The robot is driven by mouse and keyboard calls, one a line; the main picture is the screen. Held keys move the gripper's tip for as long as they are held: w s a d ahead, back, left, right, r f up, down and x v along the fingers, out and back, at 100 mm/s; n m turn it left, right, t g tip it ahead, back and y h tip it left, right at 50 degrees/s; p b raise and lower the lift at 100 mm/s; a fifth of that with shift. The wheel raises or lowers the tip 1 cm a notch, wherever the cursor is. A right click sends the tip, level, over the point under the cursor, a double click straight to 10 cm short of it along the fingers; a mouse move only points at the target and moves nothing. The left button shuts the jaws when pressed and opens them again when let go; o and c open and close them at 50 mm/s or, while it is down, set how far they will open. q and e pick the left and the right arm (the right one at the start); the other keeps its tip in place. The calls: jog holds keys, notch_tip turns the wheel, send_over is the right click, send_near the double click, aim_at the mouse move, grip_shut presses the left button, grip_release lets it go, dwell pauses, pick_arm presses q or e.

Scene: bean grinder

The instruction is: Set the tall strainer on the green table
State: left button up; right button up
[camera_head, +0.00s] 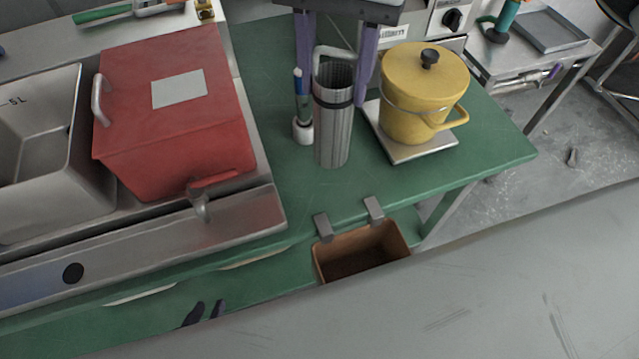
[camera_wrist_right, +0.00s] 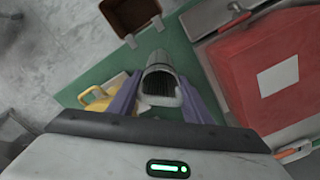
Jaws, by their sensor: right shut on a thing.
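The tall strainer (camera_head: 333,130) is a ribbed metal cylinder with a black band and a loop handle at its top. It is upright over the green table (camera_head: 420,185); I cannot tell whether its base touches the top. My right gripper (camera_head: 337,95), with purple fingers, is shut on the strainer. In the right wrist view the strainer (camera_wrist_right: 161,70) shows between the two fingers.
A white holder (camera_head: 302,130) with a blue-tipped tool stands close left of the strainer. A yellow pot (camera_head: 415,100) sits on a metal scale (camera_head: 415,150) to its right. A red box (camera_head: 180,130) stands further left. A brown bin (camera_head: 362,250) hangs at the front edge. Bare green tabletop lies in front.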

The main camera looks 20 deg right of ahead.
aim_at(324, 124)
jog(key=shift+w+a+r+m, duration=0.15)
jog(key=shift+a+r+m, duration=0.15)
jog(key=shift+a+m, duration=0.15)
jog(key=shift+a+f, duration=0.15)
jog(key=shift+f, duration=0.2)
notch_tip(324, 124, down, 9)
jog(key=shift+r+p, duration=0.15)
jog(key=shift+p, duration=0.4)
jog(key=shift+f, duration=0.2)
jog(key=o, duration=1.4)
jog(key=shift+r, duration=0.15)
notch_tip(324, 124, up, 12)
jog(key=shift+r+b, duration=0.1)
jog(key=shift+b, duration=0.35)
